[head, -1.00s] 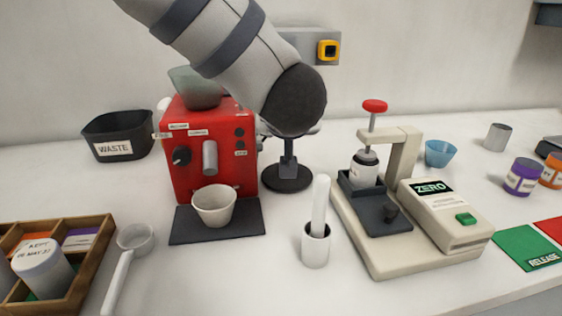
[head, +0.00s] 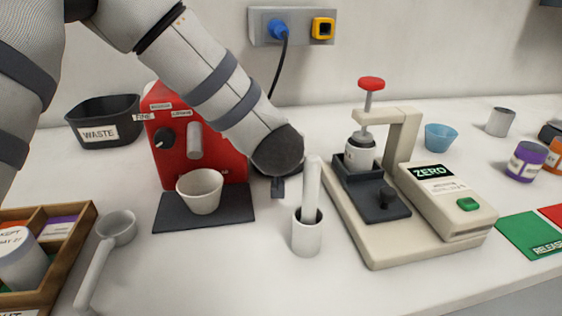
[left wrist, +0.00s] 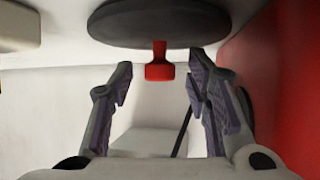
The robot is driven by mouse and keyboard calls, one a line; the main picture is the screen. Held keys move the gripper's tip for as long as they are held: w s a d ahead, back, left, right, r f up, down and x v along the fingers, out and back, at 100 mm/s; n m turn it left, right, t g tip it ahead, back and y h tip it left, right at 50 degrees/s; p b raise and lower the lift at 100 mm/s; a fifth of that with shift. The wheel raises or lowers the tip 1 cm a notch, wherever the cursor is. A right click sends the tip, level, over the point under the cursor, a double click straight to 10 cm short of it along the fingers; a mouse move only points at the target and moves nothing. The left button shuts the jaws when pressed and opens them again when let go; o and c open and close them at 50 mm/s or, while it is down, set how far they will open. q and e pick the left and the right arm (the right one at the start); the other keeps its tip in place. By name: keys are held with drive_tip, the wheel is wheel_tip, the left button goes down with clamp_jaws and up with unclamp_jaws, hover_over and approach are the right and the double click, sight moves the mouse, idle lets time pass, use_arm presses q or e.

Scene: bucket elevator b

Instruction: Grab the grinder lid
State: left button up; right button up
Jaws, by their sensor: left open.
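The grinder lid (left wrist: 160,22) is a dark round disc with a red knob (left wrist: 159,70), at the top of the left wrist view. My left gripper (left wrist: 160,82) is open, with one finger on each side of the knob and visible gaps to both. In the head view my left arm reaches down to the right of the red grinder (head: 190,150). Only a dark edge of the disc (head: 261,188) shows there beneath my wrist; the knob is hidden. A small part of my left gripper (head: 278,187) shows below the wrist. My right gripper is not in view.
A white mortar with a pestle (head: 307,238) stands just right of my left gripper. The scale and press (head: 375,235) stand farther right. A cup (head: 200,190) sits on the dark mat before the grinder. A portafilter-like scoop (head: 100,255) lies left; a waste bin (head: 112,122) stands behind.

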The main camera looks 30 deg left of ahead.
use_arm(q)
drive_tip(key=shift+r, duration=0.2)
clamp_jaws()
